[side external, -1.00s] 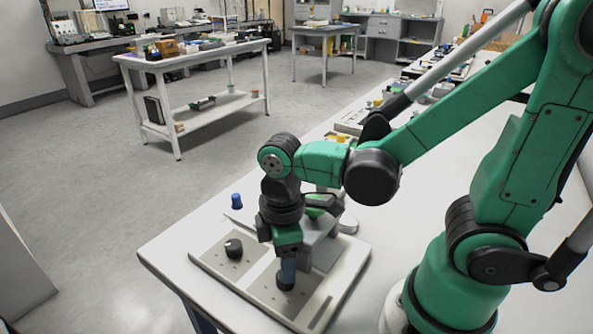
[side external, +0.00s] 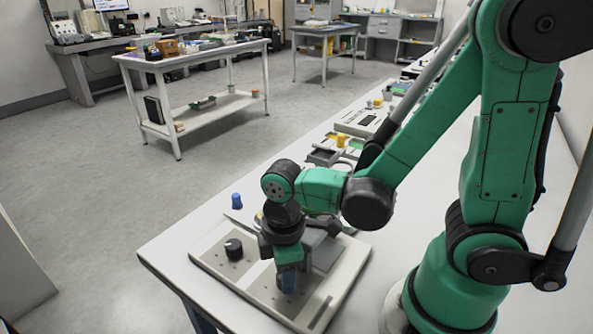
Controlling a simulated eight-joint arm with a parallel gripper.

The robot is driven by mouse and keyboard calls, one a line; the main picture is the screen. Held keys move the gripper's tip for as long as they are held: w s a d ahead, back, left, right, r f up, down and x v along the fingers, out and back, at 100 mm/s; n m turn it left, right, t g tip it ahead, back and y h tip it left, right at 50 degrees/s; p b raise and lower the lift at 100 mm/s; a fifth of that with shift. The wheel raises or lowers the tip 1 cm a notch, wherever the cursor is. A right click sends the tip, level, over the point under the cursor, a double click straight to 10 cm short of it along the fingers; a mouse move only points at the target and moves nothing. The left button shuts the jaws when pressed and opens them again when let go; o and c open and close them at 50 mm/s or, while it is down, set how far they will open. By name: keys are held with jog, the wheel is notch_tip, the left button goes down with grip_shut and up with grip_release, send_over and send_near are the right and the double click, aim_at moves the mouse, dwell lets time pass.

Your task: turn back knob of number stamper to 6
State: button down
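The number stamper (side external: 240,281) is a pale flat base with grey panels and a raised grey block, lying on the white table near its corner. A black knob (side external: 233,249) with a light mark stands uncovered on its left panel. My gripper (side external: 287,284) points down over the other panel, with its dark fingers low where a second knob stands. That knob is now hidden behind the fingers. I cannot tell whether the fingers are open or shut on it. The numbers by the knobs are too small to read.
A small blue piece (side external: 236,201) stands on the table behind the stamper. A grey device with a display (side external: 366,119), a yellow piece (side external: 341,141) and small trays lie further along the table. The table's left edge is close to the stamper.

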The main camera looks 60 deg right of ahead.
jog(key=m, duration=0.4)
jog(key=shift+m, duration=0.3)
jog(key=c, duration=0.7)
grip_release()
